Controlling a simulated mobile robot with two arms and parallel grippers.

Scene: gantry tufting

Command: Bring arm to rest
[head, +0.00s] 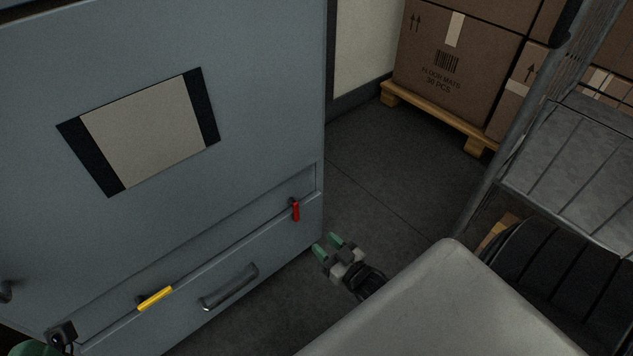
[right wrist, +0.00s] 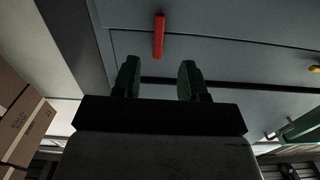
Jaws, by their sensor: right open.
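My right gripper (head: 327,244) is open and empty, over the floor just right of the grey cabinet (head: 250,90). In the right wrist view its two green fingers (right wrist: 159,66) stand apart with nothing between them. A red handle (head: 296,210) hangs on the cabinet's lower front, apart from the fingers; it also shows beyond them in the right wrist view (right wrist: 159,36). A dark part with some green (head: 62,335), probably of my left gripper, shows at the lower left corner; its jaws cannot be made out.
A yellow handle (head: 155,298) and a drawer pull (head: 230,287) are on the cabinet's lower front. Cartons (head: 455,65) stand on a wooden pallet (head: 430,120) at the back. A wire cage cart (head: 580,150) is at the right. The floor (head: 385,185) between is clear.

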